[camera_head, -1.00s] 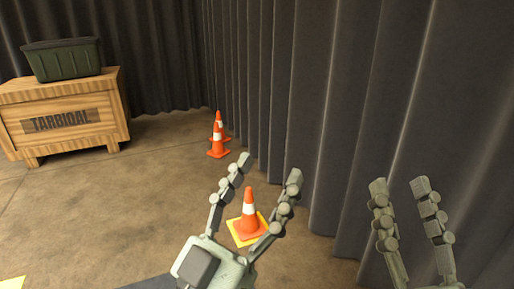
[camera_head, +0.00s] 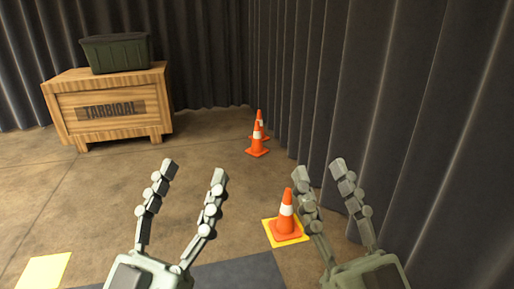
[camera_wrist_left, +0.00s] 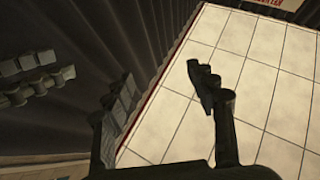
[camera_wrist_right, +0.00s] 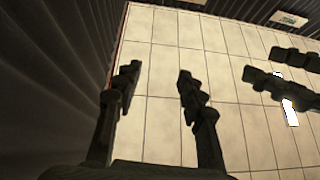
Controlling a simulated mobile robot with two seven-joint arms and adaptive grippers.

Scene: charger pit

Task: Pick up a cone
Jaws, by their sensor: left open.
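An orange cone with a white band (camera_head: 286,222) stands upright on a yellow floor square (camera_head: 271,235), at lower middle right of the head view. Two more orange cones, a front one (camera_head: 257,147) and a partly hidden one behind it (camera_head: 260,117), stand farther back by the curtain. My left gripper (camera_head: 195,170) is open and empty, left of the near cone. My right gripper (camera_head: 320,168) is open and empty; its left finger overlaps the near cone's right edge in the picture. Both grippers show open in their wrist views (camera_wrist_left: 160,80) (camera_wrist_right: 158,75), with no cone there.
A dark curtain wall (camera_head: 400,110) runs along the right, close to my right gripper. A wooden crate (camera_head: 110,108) with a green bin (camera_head: 117,53) on top stands back left. Another yellow square (camera_head: 44,270) lies lower left. The floor between is clear.

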